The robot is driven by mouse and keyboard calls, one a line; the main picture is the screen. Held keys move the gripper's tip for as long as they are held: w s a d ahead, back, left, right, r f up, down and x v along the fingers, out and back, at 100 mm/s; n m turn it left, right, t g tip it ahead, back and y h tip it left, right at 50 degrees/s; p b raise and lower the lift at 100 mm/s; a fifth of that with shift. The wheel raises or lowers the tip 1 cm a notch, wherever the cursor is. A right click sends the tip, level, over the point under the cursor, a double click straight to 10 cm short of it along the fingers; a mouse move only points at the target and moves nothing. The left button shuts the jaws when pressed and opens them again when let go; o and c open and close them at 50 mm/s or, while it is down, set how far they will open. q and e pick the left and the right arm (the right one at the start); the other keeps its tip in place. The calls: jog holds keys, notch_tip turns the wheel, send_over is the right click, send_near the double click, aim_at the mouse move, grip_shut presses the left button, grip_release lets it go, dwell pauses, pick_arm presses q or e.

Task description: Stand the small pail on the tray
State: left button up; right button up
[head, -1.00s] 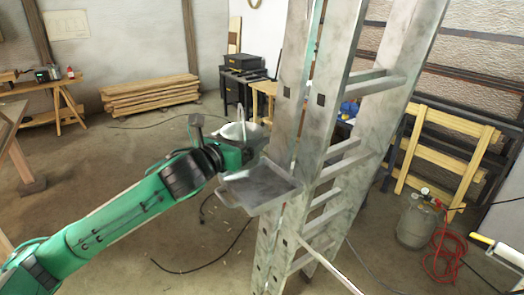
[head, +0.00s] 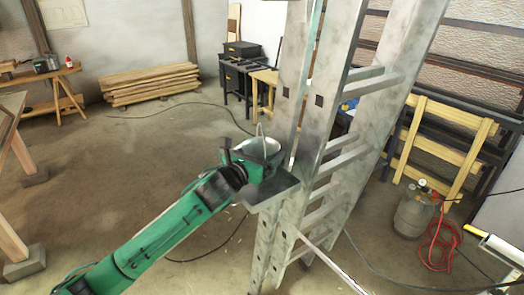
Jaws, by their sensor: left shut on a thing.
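The small pail (head: 262,147) is a light grey metal bucket with its wire handle standing up. My left gripper (head: 264,163) is shut on it, at its near side. The pail looks upright. The tray (head: 272,193) is a flat grey plate fixed at the ladder's left side. My gripper and wrist cover much of the tray's far part. The pail shows behind the gripper, over the tray's far side. Its bottom is hidden, so I cannot tell whether it touches the tray. My right gripper is not in view.
The tall grey ladder (head: 335,165) stands close to the right of the pail and tray. A grey gas cylinder (head: 414,217) with a red hose (head: 440,240) stands at the right. Stacked planks (head: 150,84) lie at the back. The floor left of the tray is mostly clear.

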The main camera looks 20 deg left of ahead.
pick_arm(q)
jog(key=shift+d, duration=0.1)
jog(key=shift+f, duration=0.15)
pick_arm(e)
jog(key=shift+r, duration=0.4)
pick_arm(q)
jog(key=shift+w, duration=0.1)
jog(key=shift+f, duration=0.2)
jog(key=o, duration=0.8)
jog(key=shift+r, duration=0.2)
jog(key=shift+s+f, duration=0.1)
jog(key=shift+s, duration=0.1)
jog(key=b+v, duration=0.3)
jog(key=v, duration=0.7)
jog(key=shift+b+v, duration=0.4)
jog(key=shift+v, duration=0.4)
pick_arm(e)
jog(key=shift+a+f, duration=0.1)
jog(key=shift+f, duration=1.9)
